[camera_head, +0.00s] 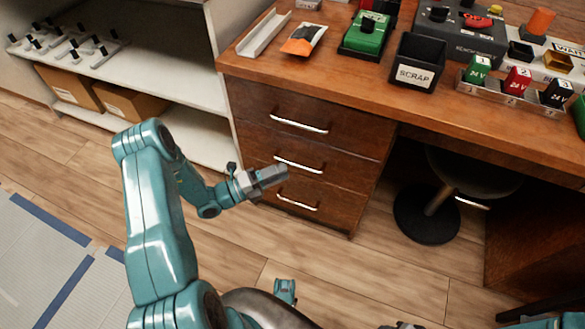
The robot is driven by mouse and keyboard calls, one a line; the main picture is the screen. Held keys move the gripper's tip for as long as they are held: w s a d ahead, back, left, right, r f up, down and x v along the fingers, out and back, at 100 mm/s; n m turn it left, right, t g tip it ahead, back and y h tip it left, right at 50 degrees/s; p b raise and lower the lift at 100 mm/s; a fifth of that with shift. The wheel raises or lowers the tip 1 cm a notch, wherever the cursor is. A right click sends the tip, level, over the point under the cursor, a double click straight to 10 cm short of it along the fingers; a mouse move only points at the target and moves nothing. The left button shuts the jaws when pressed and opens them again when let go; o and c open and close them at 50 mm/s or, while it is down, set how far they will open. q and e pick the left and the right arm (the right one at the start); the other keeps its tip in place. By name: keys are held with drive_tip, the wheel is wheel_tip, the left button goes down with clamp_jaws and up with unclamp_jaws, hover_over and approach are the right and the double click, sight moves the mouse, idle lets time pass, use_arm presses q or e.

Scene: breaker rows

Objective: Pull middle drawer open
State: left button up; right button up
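The wooden desk has a stack of drawers with silver bar handles. The middle drawer (345,171) is closed, flush with the drawers above and below. Its handle (298,164) is in plain view. My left gripper (277,175) is in front of the drawers, at the left end of the middle handle and slightly below it in the picture. The grey fingers look close together, but I cannot make out a gap between them. I cannot tell whether they touch the handle. My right gripper is not recognizable in this view.
The top drawer (345,132) and bottom drawer (335,206) are closed. A black SCRAP bin (415,75) and coloured breakers stand on the desk top. A stool (425,214) stands under the desk at right. White shelves (185,88) with cardboard boxes stand at left.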

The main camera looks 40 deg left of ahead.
use_arm(q)
drive_tip(key=shift+b+x, duration=0.3)
drive_tip(key=shift+x, duration=1.95)
use_arm(e)
drive_tip(key=shift+d+f, duration=0.15)
drive_tip(key=shift+f, duration=0.25)
use_arm(q)
clamp_jaws()
drive_tip(key=shift+s, duration=0.15)
use_arm(e)
drive_tip(key=shift+r, duration=0.1)
